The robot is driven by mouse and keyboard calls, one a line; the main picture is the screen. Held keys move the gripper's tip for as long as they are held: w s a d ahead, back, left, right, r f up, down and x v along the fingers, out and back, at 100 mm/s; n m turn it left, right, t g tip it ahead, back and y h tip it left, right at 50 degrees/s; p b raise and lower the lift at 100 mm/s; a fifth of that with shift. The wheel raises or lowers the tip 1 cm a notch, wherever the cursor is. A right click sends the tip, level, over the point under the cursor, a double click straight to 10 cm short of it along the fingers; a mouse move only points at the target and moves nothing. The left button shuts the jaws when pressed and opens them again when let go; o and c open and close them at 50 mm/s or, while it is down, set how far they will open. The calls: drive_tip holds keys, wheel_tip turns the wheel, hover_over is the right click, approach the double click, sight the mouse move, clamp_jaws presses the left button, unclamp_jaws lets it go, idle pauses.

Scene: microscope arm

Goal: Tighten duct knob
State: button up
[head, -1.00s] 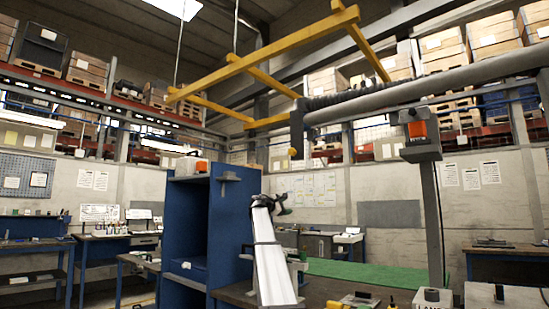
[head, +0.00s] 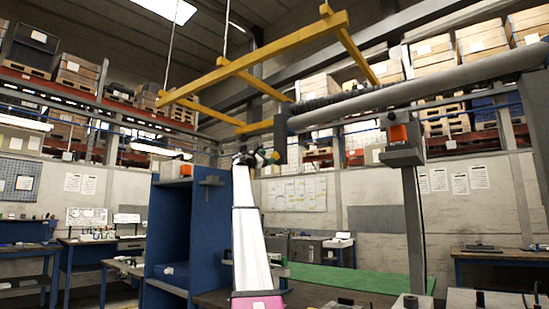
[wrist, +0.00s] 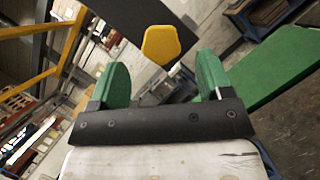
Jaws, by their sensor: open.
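The yellow duct knob (wrist: 161,45) shows in the wrist view, straight ahead between and beyond my fingertips, in front of a dark duct part (wrist: 125,35). It appears apart from both fingers. My gripper (wrist: 162,72) has two green fingers spread wide with nothing between them. In the head view, my gripper (head: 258,156) is raised at the lower left end of the grey duct arm (head: 420,88), close beside its downturned end (head: 280,138). The knob is too small and close to my fingers there to make out clearly.
A yellow overhead frame (head: 262,56) hangs above the duct. A blue cabinet (head: 210,230) stands left of my arm. A grey post with an orange box (head: 398,134) is on the right. A green surface (head: 340,279) lies low behind my arm.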

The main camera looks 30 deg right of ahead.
sight(275, 155)
drive_tip(key=x, duration=0.6)
drive_tip(key=shift+d, duration=0.1)
